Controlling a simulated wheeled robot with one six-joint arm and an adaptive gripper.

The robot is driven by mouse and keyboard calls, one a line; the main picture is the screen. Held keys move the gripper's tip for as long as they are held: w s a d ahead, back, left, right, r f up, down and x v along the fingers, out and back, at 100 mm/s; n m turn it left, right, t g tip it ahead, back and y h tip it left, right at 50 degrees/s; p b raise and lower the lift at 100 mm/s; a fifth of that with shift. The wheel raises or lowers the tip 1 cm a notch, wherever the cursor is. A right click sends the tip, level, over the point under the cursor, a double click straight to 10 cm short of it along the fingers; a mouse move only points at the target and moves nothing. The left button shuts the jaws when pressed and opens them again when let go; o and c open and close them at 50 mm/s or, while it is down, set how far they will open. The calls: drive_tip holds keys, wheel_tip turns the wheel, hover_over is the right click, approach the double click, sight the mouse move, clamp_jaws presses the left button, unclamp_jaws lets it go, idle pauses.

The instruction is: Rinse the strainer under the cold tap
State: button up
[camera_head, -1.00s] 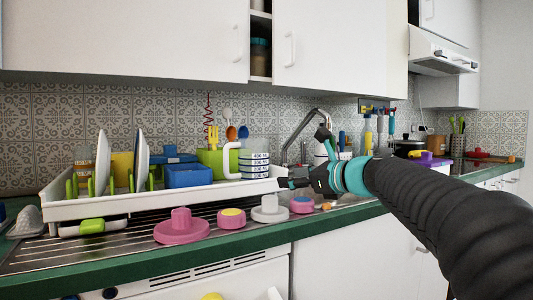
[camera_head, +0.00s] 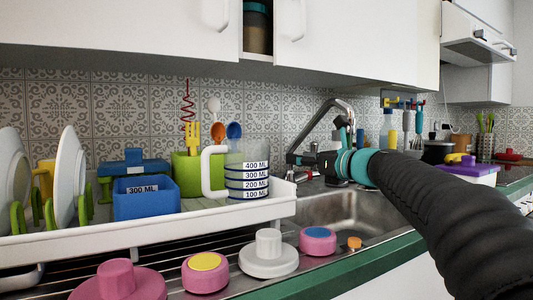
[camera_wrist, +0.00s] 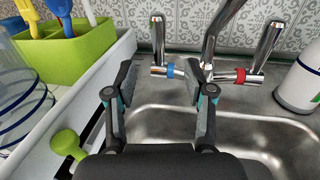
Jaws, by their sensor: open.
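My gripper (camera_wrist: 160,82) is open and empty, its two fingers spread above the near left part of the sink (camera_wrist: 270,123). I cannot make out a strainer in either current view.
A white dish rack (camera_head: 120,238) fills the left, holding plates, a blue 300 ML box (camera_head: 146,200) and a clear measuring cup (camera_head: 246,180). Pink and white knobbed pieces (camera_head: 268,254) line the front edge. A white bottle (camera_wrist: 301,80) stands right of the taps.

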sight(269, 154)
drive_tip(key=p+x, duration=0.2)
drive_tip(key=x, duration=1.2)
drive_tip(key=shift+s+a, duration=0.1)
drive_tip(key=shift+s, duration=0.05)
clamp_jaws()
